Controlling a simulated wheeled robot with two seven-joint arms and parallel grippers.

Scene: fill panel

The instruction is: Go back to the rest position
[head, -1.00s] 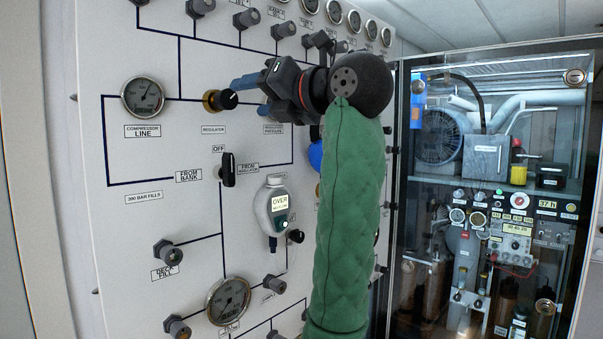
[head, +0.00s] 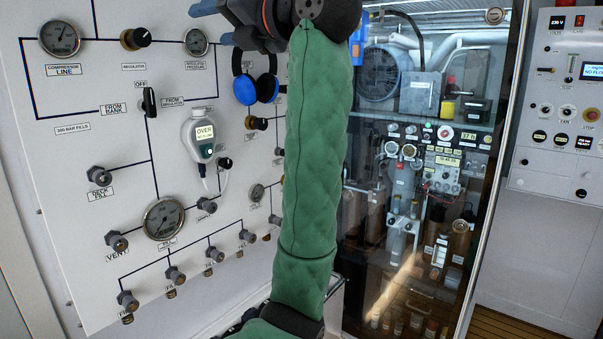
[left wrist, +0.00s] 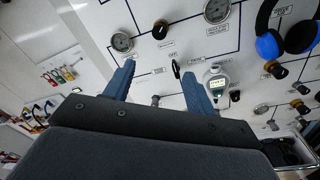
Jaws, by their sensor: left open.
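My left arm, in a green sleeve, rises through the middle of the head view. Its left gripper (head: 213,22) is at the top edge, in front of the fill panel (head: 70,230). It is open, with nothing between its blue fingers. The left wrist view also shows the left gripper (left wrist: 157,68), its two fingers wide apart and the panel beyond them. In the head view the gripper appears right of the black regulator knob (head: 135,39), apart from it. My right gripper is in neither view.
Blue headphones (head: 244,90) hang on the panel beside my arm. A handheld meter (head: 202,137) with a lit screen is on the panel. A glass-fronted cabinet (head: 425,190) stands right of the arm. A switch panel (head: 560,110) is at far right.

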